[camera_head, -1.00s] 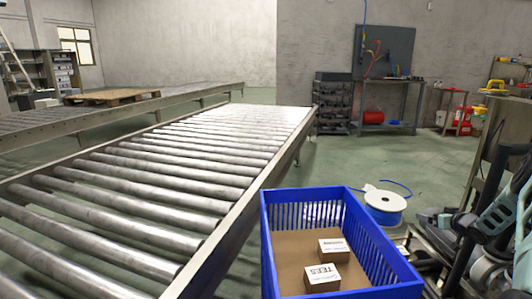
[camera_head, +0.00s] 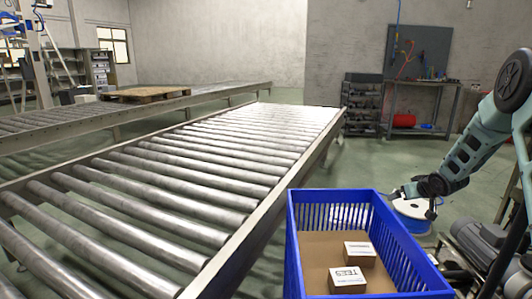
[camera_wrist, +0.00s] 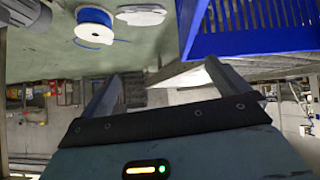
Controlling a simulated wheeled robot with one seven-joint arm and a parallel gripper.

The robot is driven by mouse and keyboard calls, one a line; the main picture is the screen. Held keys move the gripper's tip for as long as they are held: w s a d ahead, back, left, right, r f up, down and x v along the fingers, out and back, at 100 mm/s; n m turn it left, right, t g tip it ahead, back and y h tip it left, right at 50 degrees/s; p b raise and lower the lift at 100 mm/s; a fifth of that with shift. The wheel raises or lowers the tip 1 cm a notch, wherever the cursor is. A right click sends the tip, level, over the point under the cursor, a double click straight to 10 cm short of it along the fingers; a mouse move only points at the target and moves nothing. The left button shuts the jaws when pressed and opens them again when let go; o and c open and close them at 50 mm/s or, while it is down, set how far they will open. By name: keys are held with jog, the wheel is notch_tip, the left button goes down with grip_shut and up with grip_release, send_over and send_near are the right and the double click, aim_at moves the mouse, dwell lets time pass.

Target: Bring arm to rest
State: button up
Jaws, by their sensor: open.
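My arm comes in from the right of the head view, bent, with a teal-grey link sloping down to the dark wrist. My gripper (camera_head: 398,193) hangs at its end, in front of the cable spool and near the blue crate's (camera_head: 408,262) right rim. In the wrist view my gripper (camera_wrist: 168,82) has its two fingers spread wide with nothing held between them. The blue crate (camera_wrist: 240,42) fills the upper right of that view, apart from the fingers.
Two small white-topped boxes (camera_head: 360,254) (camera_head: 346,279) lie in the crate. A white-and-blue spool (camera_head: 413,222) stands on the floor behind it; it also shows in the wrist view (camera_wrist: 94,26). A roller conveyor (camera_head: 190,180) runs along the left. A grey motor (camera_head: 490,240) stands at right.

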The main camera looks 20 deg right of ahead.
jog(key=s+a+r+g, duration=0.1)
jog(key=s+a+r, duration=0.2)
jog(key=a, duration=0.6)
jog(key=s+a+r+g, duration=0.2)
jog(key=s+a+r, duration=0.1)
jog(key=a, duration=0.6)
jog(key=s+a+r+n+g+y, duration=0.2)
jog(key=s+a+g+y, duration=0.15)
jog(key=s+a, duration=1.45)
jog(key=s+a+f+n+g+b, duration=0.3)
jog(key=s+a+f+n+b, duration=0.5)
jog(key=s+a+f+b, duration=0.75)
notch_tip(320, 180, up, 40)
jog(key=a+p, duration=0.1)
jog(key=p, duration=3.7)
jog(key=shift+w+a, duration=0.35)
jog(key=shift+w, duration=0.1)
